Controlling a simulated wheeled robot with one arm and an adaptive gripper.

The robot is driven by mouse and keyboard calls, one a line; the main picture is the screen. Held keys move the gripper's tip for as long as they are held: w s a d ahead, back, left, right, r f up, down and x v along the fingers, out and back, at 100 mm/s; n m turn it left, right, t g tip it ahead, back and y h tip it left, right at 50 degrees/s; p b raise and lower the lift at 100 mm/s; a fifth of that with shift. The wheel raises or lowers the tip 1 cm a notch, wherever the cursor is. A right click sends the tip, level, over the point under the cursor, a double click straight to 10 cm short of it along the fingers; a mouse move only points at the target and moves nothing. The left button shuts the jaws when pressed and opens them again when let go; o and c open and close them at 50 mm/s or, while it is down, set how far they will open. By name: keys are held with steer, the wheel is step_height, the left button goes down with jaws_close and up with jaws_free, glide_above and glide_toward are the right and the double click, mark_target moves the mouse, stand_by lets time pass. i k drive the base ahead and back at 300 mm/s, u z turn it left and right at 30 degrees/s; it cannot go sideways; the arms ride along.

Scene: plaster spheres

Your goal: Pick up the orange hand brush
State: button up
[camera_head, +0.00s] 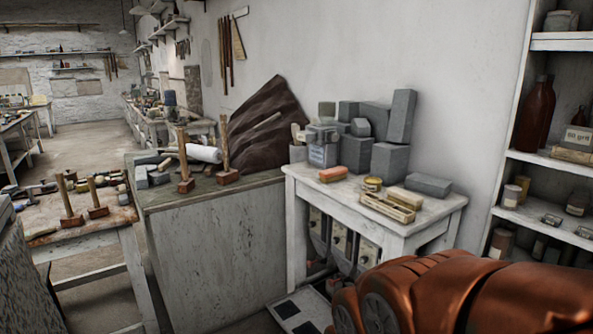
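A small orange block-shaped thing (332,174), which looks like the hand brush, lies flat on the white table (300,178) near its left front edge. It is too small here to make out bristles. Its top and front side show, with nothing in front of it. A copper-coloured part of my own arm fills the lower right corner, in front of and below the table. My gripper's fingers do not show.
Grey blocks (389,161) stand behind the brush. A round tin (373,184), a wooden tray (387,207) and a grey slab (428,184) lie to its right. A cabinet with mallets (228,160) adjoins the table's left; shelves with bottles (535,115) stand right.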

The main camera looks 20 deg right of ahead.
mark_target(332, 174)
steer(key=u, duration=0.5)
steer(key=i, duration=1.7)
steer(key=z, duration=0.6)
steer(key=i, duration=1.25)
steer(key=z, duration=1.05)
steer(key=i, duration=0.2)
steer(key=z, duration=0.15)
